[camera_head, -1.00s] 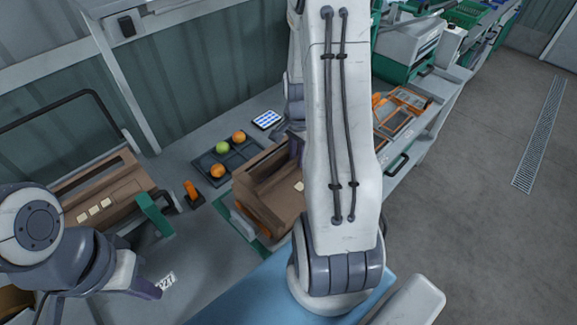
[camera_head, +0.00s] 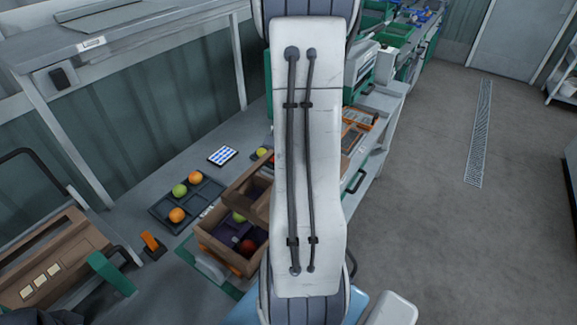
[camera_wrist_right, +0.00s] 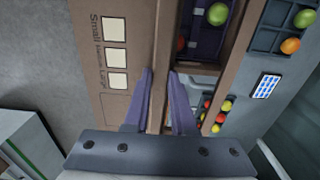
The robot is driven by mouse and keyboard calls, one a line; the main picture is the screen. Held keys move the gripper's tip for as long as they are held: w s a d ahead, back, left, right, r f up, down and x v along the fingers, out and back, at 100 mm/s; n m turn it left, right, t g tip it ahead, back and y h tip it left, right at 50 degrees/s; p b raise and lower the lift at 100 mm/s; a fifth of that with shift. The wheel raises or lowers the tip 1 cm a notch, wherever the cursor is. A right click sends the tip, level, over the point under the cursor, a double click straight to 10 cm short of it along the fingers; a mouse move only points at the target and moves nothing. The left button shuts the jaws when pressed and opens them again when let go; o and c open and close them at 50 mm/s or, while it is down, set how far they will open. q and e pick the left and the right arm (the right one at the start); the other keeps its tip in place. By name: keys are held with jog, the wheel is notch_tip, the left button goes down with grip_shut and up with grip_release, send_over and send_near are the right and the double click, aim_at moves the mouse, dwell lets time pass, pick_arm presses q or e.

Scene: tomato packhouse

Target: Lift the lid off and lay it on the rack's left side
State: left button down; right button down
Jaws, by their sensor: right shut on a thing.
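My right gripper (camera_wrist_right: 160,72) is shut on the edge of the brown lid (camera_wrist_right: 115,100), which bears three cream labels and size words. In the head view the lid (camera_head: 243,188) shows partly beside my right arm, raised over the brown box (camera_head: 213,248). The box stands open, with a green and a red tomato visible inside. My right arm hides the right gripper and much of the lid and box there. A brown labelled piece (camera_head: 70,250) stands at left by a dark tubular frame (camera_head: 45,158); I cannot tell if this is the rack. My left gripper is out of view.
A dark tray (camera_head: 205,190) with green and orange tomatoes lies behind the box, near a blue-white tablet (camera_head: 222,156). An orange upright piece (camera_head: 150,242) and a green bracket (camera_head: 110,272) stand between the box and the left piece.

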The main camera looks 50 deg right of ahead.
jog(key=shift+r+p, duration=2.15)
jog(key=shift+r, duration=0.3)
jog(key=shift+s, duration=0.1)
